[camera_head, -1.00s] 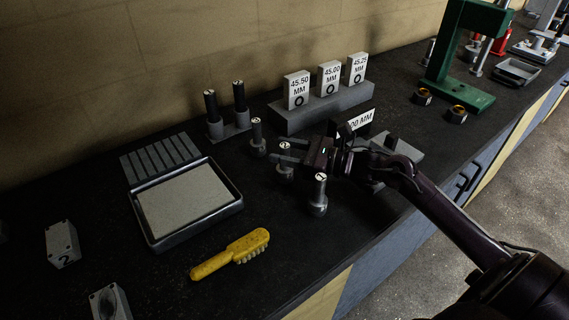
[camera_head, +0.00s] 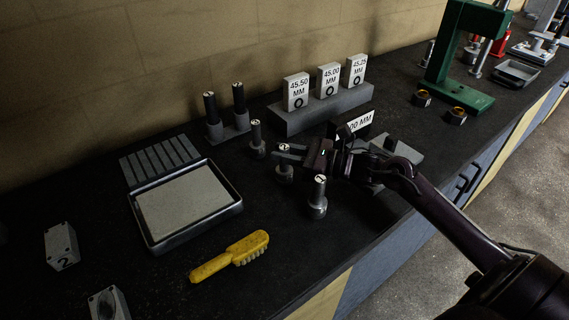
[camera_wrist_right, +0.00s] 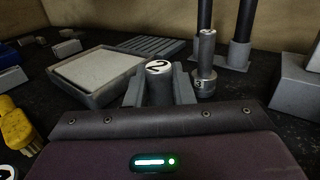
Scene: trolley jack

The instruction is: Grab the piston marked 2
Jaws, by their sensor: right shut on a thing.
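The piston marked 2 (camera_head: 284,172) stands upright on the dark bench, between two other pistons. My right gripper (camera_head: 285,154) reaches in from the right and is shut on its upper part. In the right wrist view the piston's white top with the 2 (camera_wrist_right: 158,67) shows between the two grey fingers (camera_wrist_right: 160,88); its lower part is hidden. The piston marked 3 (camera_head: 256,140) stands just behind, and also shows in the wrist view (camera_wrist_right: 205,70). The piston marked 1 (camera_head: 318,196) stands in front, close to the gripper. My left gripper is not in view.
A shallow tray (camera_head: 238,208) and a yellow brush (camera_head: 230,256) lie to the left. Two dark-handled tools stand in a grey holder (camera_head: 228,132). A grey block (camera_head: 300,119) carries labelled plates behind. A green press (camera_head: 450,80) stands at the right.

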